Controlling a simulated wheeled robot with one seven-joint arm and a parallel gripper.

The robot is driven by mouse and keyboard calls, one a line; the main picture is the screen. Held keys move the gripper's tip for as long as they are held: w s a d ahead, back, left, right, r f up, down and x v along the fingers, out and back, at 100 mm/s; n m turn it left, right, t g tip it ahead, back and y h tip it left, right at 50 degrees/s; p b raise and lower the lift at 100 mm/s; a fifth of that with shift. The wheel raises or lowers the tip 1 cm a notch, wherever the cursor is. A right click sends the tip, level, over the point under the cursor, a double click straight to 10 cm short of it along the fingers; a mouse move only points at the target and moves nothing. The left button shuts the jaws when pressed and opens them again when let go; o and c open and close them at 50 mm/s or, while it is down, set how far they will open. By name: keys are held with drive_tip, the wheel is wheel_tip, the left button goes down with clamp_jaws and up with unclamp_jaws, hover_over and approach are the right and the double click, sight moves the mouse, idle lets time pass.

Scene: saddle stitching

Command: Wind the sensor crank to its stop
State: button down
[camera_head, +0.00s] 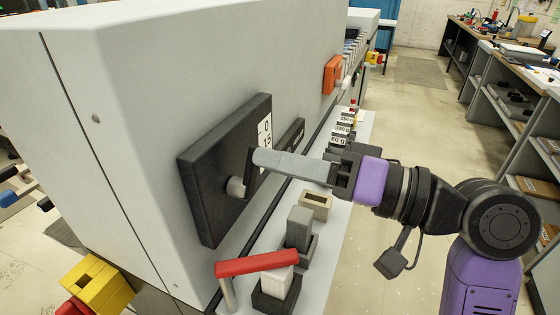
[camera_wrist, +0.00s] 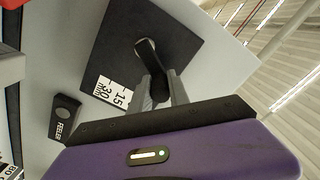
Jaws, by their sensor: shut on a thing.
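The sensor crank (camera_head: 236,187) sits on a square black plate (camera_head: 212,190) on the side of the grey machine. Its pale hub shows in the head view, and its dark arm (camera_wrist: 147,52) shows in the wrist view. My gripper (camera_head: 258,160) reaches in from the right with its grey fingers nearly level. In the wrist view, my gripper (camera_wrist: 160,82) is shut on the crank's dark handle, with one finger on each side. The fingers hide part of the crank in the head view. A white scale (camera_wrist: 114,92) on the plate shows 15 and 30.
A black block marked FEELER (camera_wrist: 65,117) is beside the plate. Below my arm, a pale ledge holds a red-topped lever (camera_head: 257,263), a grey block (camera_head: 299,228) and a beige box (camera_head: 316,206). An orange part (camera_head: 332,75) is farther along the machine. The aisle at right is open.

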drive_tip(key=c, duration=1.2)
unclamp_jaws()
drive_tip(key=shift+c, duration=0.2)
drive_tip(key=shift+d, duration=0.15)
drive_tip(key=b+v, duration=0.1)
drive_tip(key=v, duration=0.6)
drive_tip(key=shift+s+d, duration=0.2)
drive_tip(key=shift+d, duration=0.05)
